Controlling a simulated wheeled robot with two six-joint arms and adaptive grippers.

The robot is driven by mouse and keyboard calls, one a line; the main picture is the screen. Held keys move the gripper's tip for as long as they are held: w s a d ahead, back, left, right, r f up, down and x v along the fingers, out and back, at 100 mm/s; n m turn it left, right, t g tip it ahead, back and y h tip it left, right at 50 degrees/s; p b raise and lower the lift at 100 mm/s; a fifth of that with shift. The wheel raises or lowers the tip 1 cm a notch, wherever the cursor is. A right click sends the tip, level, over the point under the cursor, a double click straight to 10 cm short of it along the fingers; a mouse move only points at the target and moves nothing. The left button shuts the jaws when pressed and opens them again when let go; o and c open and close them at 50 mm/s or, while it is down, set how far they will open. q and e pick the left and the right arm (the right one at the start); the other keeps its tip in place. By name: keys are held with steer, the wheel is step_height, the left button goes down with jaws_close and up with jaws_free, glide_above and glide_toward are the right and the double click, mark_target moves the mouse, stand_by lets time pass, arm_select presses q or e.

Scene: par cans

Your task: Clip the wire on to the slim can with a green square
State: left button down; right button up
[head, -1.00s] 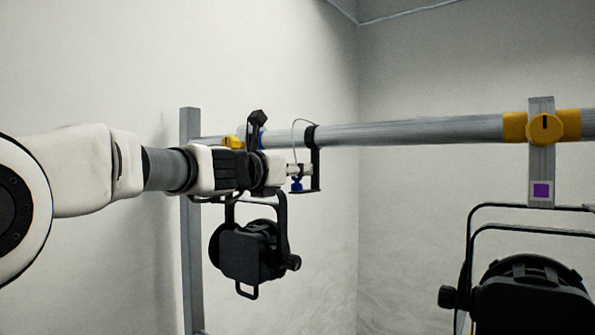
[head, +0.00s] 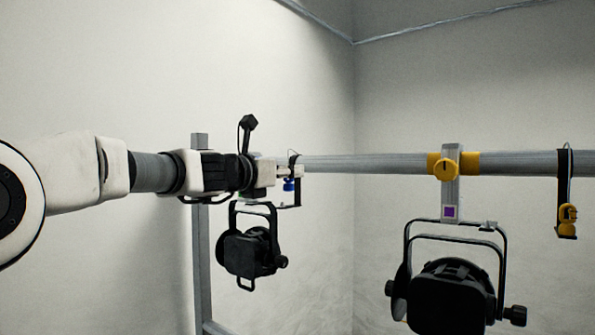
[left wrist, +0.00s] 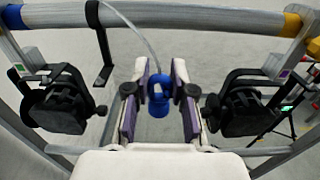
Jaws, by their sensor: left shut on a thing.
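My left gripper (head: 284,172) is shut on a blue clip (left wrist: 158,95), which sits between its fingers in the left wrist view. The clip also shows in the head view (head: 288,185), beside a black hanging bracket (head: 297,190). A pale wire (left wrist: 135,30) runs from the clip up toward the bar. The can with the green square (left wrist: 58,104) hangs at the left in the left wrist view; its green square (left wrist: 19,68) is on its hanger. In the head view this black can (head: 248,253) hangs below my gripper. My right gripper is not in view.
A grey bar (head: 370,163) crosses above. Another black can (head: 450,300) hangs at the right, with a purple square (head: 449,211) and a yellow clamp (head: 446,168). A yellow clip (head: 568,213) sits on a bracket at the far right. Free space lies between the cans.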

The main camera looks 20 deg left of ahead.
arm_select(q)
steer(key=shift+f, duration=0.1)
steer(key=shift+w+a+f+b, duration=0.2)
steer(key=shift+f+b, duration=0.15)
steer(key=shift+f, duration=0.2)
steer(key=shift+w+a+f+b, duration=0.2)
steer(key=shift+w+f+b, duration=0.05)
steer(key=shift+f+b, duration=0.3)
steer(key=shift+s+d, duration=0.1)
steer(key=shift+s, duration=0.05)
steer(key=shift+r, duration=0.1)
